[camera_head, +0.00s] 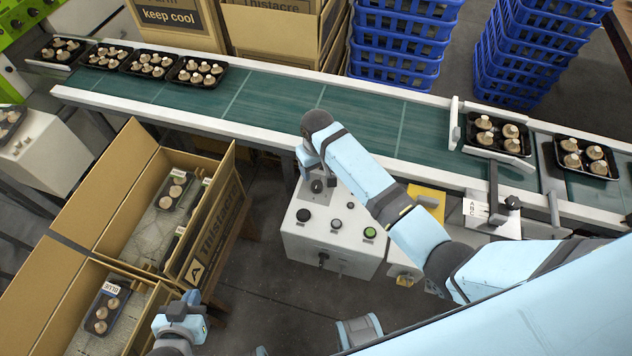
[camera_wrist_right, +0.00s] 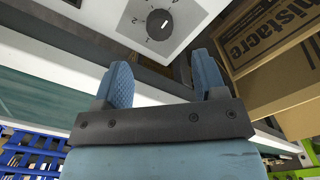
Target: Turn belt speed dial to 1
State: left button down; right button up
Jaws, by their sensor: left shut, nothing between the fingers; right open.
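The belt speed dial (camera_head: 317,186) is a round dark knob on the upper part of the white control box (camera_head: 325,247). My left gripper (camera_head: 184,300) is shut and empty, near the cardboard boxes.
The green belt (camera_head: 270,98) runs behind the control box with mushroom trays (camera_head: 198,72) on it. The box also has black knobs (camera_head: 303,215) and a green button (camera_head: 369,232). Open cartons (camera_head: 120,190) stand left; blue crates (camera_head: 400,45) stand behind the belt.

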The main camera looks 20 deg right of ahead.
aim_at(317, 184)
notch_tip(317, 184, down, 8)
jog(key=shift+r+b, duration=0.1)
jog(key=shift+b, duration=0.2)
jog(key=shift+c, duration=0.5)
jog(key=c, duration=0.8)
jog(key=shift+c, duration=0.2)
